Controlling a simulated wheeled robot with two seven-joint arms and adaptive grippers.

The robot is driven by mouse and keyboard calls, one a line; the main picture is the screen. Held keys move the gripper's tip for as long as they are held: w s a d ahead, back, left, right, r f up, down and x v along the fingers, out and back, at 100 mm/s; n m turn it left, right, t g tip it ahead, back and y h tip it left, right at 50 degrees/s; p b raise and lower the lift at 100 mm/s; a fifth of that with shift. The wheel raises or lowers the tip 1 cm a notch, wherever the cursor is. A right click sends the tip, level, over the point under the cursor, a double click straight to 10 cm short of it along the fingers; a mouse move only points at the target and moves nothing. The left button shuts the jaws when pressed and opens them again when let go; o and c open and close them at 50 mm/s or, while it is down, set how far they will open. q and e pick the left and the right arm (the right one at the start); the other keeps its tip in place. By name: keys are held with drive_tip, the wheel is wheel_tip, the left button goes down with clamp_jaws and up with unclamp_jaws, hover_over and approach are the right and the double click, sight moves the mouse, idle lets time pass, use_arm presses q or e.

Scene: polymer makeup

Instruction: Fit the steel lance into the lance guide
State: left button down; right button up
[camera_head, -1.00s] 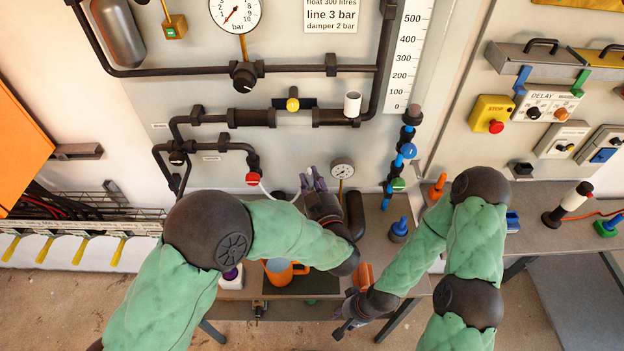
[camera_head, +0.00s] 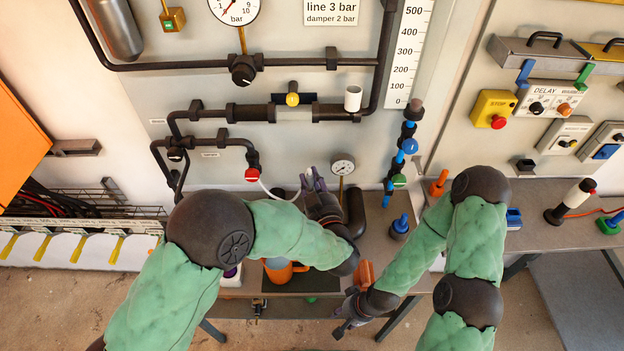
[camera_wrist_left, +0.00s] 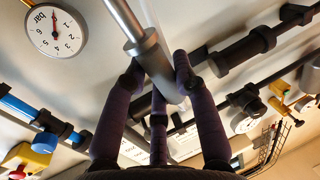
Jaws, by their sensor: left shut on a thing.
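My left gripper (camera_head: 314,182) is raised in front of the panel, left of the small gauge. In the left wrist view its purple fingers (camera_wrist_left: 158,75) are shut on the steel lance (camera_wrist_left: 153,62), a thick grey cylinder with a thinner bright rod running toward the top left. In the head view the fingers mostly hide the lance. A white open-topped tube (camera_head: 352,98) on the panel, above and right of this gripper, may be the lance guide; I cannot be sure. My right gripper (camera_head: 342,329) is low at the bench's front edge, its fingers too small to judge.
The small gauge (camera_head: 342,165) stands close to the left gripper and also shows in the left wrist view (camera_wrist_left: 55,31). Dark pipes cross the panel above.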

sight(312, 190)
use_arm(q)
drive_tip(key=shift+f+b, duration=2.1)
drive_tip(key=shift+f, duration=0.65)
drive_tip(key=shift+s+f+b, duration=0.25)
drive_tip(key=shift+f+b, duration=0.2)
drive_tip(key=shift+f, duration=0.1)
drive_tip(key=shift+s+a+f+b, duration=0.1)
drive_tip(key=shift+s+f+b, duration=0.15)
drive_tip(key=shift+f+b, duration=0.25)
drive_tip(key=shift+s+f+b, duration=0.2)
drive_tip(key=shift+f+b, duration=0.1)
drive_tip(key=shift+f, duration=0.2)
drive_tip(key=shift+r, duration=0.15)
drive_tip(key=shift+w+r+p, duration=0.25)
drive_tip(key=shift+r+p, duration=0.3)
drive_tip(key=shift+r, duration=0.15)
drive_tip(key=shift+w+r+p, duration=0.3)
drive_tip(key=shift+r+p, duration=0.25)
drive_tip(key=shift+r, duration=0.1)
drive_tip(key=shift+w+r+p, duration=0.25)
drive_tip(key=shift+r+p, duration=0.3)
drive_tip(key=shift+r, duration=0.15)
drive_tip(key=shift+s+r+p, duration=0.1)
drive_tip(key=shift+r+p, duration=1.7)
drive_tip(key=shift+r, duration=0.5)
